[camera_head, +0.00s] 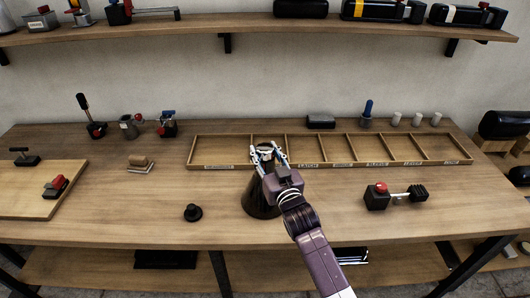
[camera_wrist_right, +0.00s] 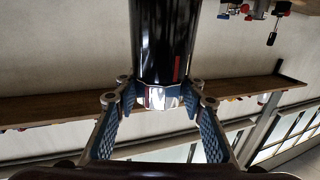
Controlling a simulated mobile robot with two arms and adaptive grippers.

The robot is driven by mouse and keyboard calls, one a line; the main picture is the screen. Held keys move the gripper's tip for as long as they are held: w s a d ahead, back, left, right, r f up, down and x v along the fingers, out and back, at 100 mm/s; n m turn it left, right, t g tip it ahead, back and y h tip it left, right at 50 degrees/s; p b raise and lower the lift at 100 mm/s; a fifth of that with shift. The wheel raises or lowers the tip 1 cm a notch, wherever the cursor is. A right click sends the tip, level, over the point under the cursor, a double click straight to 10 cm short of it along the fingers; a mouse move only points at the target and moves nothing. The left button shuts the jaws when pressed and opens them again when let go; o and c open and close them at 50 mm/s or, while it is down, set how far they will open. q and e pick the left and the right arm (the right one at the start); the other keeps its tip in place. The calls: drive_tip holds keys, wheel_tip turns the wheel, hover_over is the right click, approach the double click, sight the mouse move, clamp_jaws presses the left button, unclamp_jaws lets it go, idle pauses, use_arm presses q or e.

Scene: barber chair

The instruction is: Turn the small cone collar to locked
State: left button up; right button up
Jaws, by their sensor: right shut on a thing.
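The dark cone (camera_head: 260,203) stands on the workbench in front of the divided tray. In the right wrist view its glossy black body (camera_wrist_right: 165,35) carries a small red mark near the collar. The silver faceted collar (camera_wrist_right: 158,97) sits at the narrow end of the cone. My right gripper (camera_head: 268,156) reaches in from the lower right and is shut around the collar, with a finger on each side in the right wrist view (camera_wrist_right: 159,102). Whether the collar is locked cannot be told. My left gripper is not in view.
The divided wooden tray (camera_head: 345,163) lies just behind the cone. A black knob (camera_head: 193,212) stands to its left, and a red-topped black device (camera_head: 378,196) to its right. A board (camera_head: 35,188) lies at the left. The bench front is mostly clear.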

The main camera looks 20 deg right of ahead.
drive_tip(key=shift+r, duration=0.15)
idle(0.7)
drive_tip(key=o, duration=1.2)
drive_tip(key=shift+s, duration=0.2)
drive_tip(key=s, duration=1.1)
drive_tip(key=shift+s+d, duration=0.15)
drive_tip(key=shift+s, duration=0.15)
